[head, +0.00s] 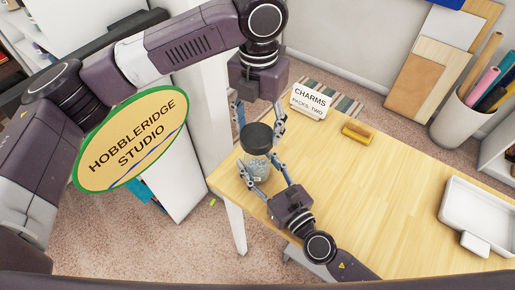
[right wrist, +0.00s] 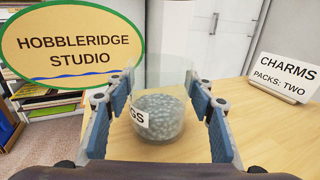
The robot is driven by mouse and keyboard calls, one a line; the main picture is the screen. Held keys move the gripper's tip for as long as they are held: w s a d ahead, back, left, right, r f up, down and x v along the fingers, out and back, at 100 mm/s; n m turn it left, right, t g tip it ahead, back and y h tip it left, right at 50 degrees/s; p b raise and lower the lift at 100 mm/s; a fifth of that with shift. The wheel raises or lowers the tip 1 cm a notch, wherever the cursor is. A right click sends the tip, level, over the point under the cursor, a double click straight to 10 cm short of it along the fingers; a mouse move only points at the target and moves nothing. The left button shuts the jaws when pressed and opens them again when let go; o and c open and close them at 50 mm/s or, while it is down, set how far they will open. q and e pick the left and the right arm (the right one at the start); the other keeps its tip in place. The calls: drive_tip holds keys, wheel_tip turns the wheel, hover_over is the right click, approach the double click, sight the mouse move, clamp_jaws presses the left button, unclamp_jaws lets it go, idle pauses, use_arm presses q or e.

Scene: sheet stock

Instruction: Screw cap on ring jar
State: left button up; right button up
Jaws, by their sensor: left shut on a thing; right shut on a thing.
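A dark round cap (head: 257,136) is between the fingers of my left gripper (head: 259,139), which is shut on it from above. Below the cap in the head view is the clear glass ring jar (head: 256,170), partly hidden by the cap and fingers. My right gripper (head: 258,164) is shut on the jar from the near side. In the right wrist view, the upright jar (right wrist: 160,118) stands between the fingers, with grey-white contents and a white label ending in "GS". The cap does not show there; I cannot tell the exact gap.
A "CHARMS" card (head: 311,101) stands at the table's far edge, near a yellow-brown block (head: 357,132). A white tray (head: 447,205) is at the right of the wooden table (head: 365,195). The middle is clear. A "HOBBLERIDGE STUDIO" sign (head: 133,140) shows at left.

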sight(259, 155)
use_arm(q)
drive_tip(key=shift+f, duration=1.95)
drive_tip(key=shift+f, duration=0.1)
drive_tip(key=shift+f, duration=0.8)
drive_tip(key=shift+f, duration=0.55)
drive_tip(key=m, duration=0.7)
drive_tip(key=shift+s+d, duration=0.15)
drive_tip(key=o, duration=0.8)
drive_tip(key=shift+c, duration=0.2)
